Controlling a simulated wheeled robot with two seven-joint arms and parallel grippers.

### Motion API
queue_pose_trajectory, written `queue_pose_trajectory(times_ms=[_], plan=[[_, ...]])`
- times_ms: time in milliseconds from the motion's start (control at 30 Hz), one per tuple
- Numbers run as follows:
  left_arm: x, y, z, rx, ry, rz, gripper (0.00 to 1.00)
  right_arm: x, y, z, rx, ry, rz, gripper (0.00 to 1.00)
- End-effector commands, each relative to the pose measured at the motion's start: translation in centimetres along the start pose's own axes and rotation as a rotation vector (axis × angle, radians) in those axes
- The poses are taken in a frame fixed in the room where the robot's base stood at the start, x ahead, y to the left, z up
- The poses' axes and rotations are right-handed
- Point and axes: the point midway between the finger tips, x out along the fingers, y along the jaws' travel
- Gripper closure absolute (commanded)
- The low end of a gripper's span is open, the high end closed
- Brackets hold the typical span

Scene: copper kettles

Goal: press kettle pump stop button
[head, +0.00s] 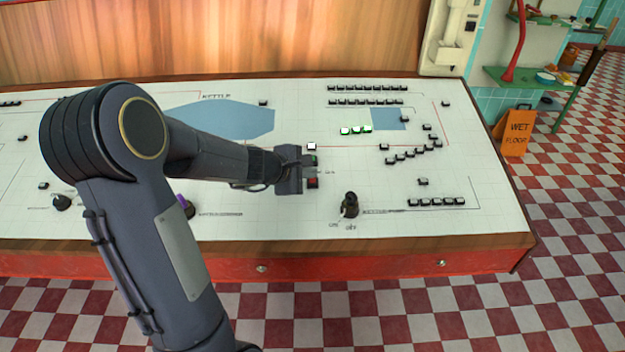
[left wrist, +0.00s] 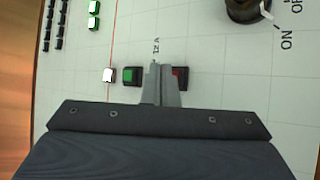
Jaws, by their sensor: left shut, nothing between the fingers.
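The control panel (head: 420,225) is a white sloping board. A red button (head: 312,183) and a green button (head: 314,161) sit close together near its middle. My left gripper (head: 309,172) is shut and empty, right over this pair. In the left wrist view, the closed fingers (left wrist: 160,72) point between the green button (left wrist: 132,75) and the red button (left wrist: 181,77). The fingers hide part of the red button. I cannot tell whether the fingertips touch the panel. My right gripper is not in view.
A lit white lamp (head: 312,146) sits just above the buttons. A black rotary knob (head: 349,204) stands to the lower right, and a purple-marked knob (head: 187,206) to the left. Rows of small dark switches (head: 366,88) fill the upper right. An orange wet-floor sign (head: 515,131) stands beyond the panel.

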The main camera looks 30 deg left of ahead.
Motion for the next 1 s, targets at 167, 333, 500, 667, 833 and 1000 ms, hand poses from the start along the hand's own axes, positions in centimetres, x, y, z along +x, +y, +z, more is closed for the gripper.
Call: queue_pose_trajectory(times_ms=[167, 333, 500, 667, 833, 1000], plan=[[0.0, 0.0, 0.0, 0.0, 0.0, 0.0, 1.0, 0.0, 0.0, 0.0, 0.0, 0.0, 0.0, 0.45], [0.0, 0.0, 0.0, 0.0, 0.0, 0.0, 1.0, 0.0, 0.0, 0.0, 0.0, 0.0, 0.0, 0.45], [0.0, 0.0, 0.0, 0.0, 0.0, 0.0, 1.0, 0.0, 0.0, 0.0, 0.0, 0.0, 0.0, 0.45], [0.0, 0.0, 0.0, 0.0, 0.0, 0.0, 1.0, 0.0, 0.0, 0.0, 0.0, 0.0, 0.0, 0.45], [0.18, -0.16, -0.13, 0.0, 0.0, 0.0, 1.0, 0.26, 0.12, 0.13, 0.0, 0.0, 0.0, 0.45], [0.59, -0.48, -0.43, 0.001, 0.0, 0.0, 1.0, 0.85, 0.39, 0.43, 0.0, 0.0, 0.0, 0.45]])
